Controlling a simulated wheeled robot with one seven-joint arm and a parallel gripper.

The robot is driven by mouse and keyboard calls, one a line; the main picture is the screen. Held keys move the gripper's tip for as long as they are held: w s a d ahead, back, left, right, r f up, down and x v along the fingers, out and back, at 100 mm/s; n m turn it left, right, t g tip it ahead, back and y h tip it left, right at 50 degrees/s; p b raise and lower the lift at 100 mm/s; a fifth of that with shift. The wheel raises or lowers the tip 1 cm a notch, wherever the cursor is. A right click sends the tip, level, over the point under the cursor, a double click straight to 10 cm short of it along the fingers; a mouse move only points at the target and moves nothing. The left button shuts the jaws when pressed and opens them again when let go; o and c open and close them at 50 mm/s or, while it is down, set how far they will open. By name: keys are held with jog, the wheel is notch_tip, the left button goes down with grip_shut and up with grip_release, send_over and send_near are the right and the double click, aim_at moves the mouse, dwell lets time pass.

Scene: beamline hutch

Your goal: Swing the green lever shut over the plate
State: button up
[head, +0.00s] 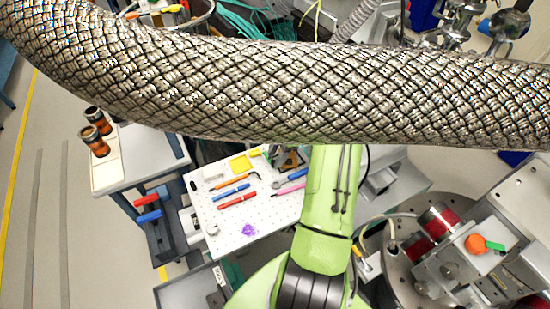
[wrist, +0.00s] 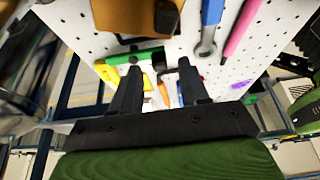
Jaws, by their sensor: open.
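A small green lever-like piece (head: 495,246) lies beside an orange round knob (head: 476,243) on a light metal plate (head: 482,262) at the right of the head view. I cannot tell its exact tilt. My gripper (wrist: 158,75) shows in the wrist view with its two black fingers apart and nothing clearly held between them. It points toward a white perforated board, well away from the lever. The wrist view does not clearly show the lever or plate. In the head view a thick braided hose hides the upper part of my arm.
The braided hose (head: 290,90) crosses the whole head view. The white board (head: 270,215) carries several pens and tools. Red cylinders (head: 440,218) stand near the plate. A stand with red and blue handles (head: 158,235) and brown jars (head: 95,142) are at left. Floor is clear far left.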

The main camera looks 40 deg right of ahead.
jog(key=shift+w+a+f, duration=0.1)
jog(key=shift+a+f, duration=0.15)
jog(key=shift+f, duration=0.45)
jog(key=shift+c, duration=0.4)
grip_shut()
